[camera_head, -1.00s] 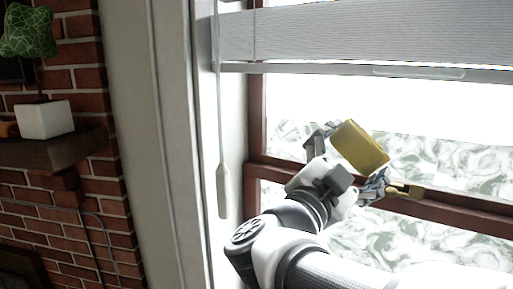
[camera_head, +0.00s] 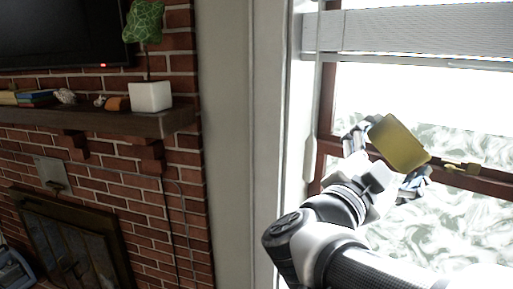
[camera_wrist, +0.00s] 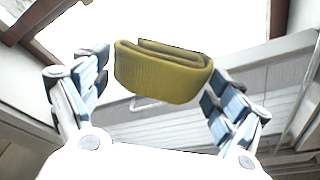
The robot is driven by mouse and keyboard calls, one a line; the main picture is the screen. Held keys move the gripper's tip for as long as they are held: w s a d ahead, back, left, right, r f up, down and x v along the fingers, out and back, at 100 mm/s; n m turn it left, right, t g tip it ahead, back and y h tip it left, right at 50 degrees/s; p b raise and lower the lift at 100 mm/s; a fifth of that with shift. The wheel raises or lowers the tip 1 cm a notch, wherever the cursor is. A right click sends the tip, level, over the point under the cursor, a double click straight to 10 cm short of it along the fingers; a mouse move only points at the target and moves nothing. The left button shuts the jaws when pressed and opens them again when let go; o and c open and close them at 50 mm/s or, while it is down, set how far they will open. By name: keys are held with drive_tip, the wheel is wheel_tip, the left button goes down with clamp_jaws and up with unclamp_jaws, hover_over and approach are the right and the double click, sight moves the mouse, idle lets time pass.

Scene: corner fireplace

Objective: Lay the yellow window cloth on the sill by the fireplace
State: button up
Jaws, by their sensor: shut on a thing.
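The yellow window cloth (camera_head: 398,143) is a thick folded pad, held up in front of the window in the head view. My gripper (camera_head: 387,160) is shut on it, one finger at each side. In the wrist view the cloth (camera_wrist: 160,75) sits between the two fingers of my gripper (camera_wrist: 158,85), its folded layers showing at the top edge. The sill is not clearly seen; my arm and the bright light cover the lower window area. The fireplace (camera_head: 75,240) is at the lower left of the head view.
A wooden mantel (camera_head: 90,122) on the brick wall carries a white pot (camera_head: 150,96) with a green plant (camera_head: 143,22). A dark screen (camera_head: 60,35) hangs above. A blind (camera_head: 410,32) covers the window top. A brass-coloured latch (camera_head: 462,168) is on the window's brown crossbar.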

drive_tip(key=w+a+f+n+t+y+b, duration=0.2)
drive_tip(key=w+a+f+n+y, duration=0.1)
drive_tip(key=f, duration=1)
drive_tip(key=w+a+f+n+t+y+b, duration=0.2)
drive_tip(key=w+f+y, duration=0.4)
drive_tip(key=f, duration=0.7)
drive_tip(key=w+a+f+n+t+y+b, duration=0.3)
drive_tip(key=w+f+n+y, duration=0.1)
drive_tip(key=f, duration=0.9)
drive_tip(key=w+y, duration=0.1)
drive_tip(key=y, duration=0.1)
drive_tip(key=shift+a+n+y, duration=0.3)
drive_tip(key=shift+a+n, duration=0.1)
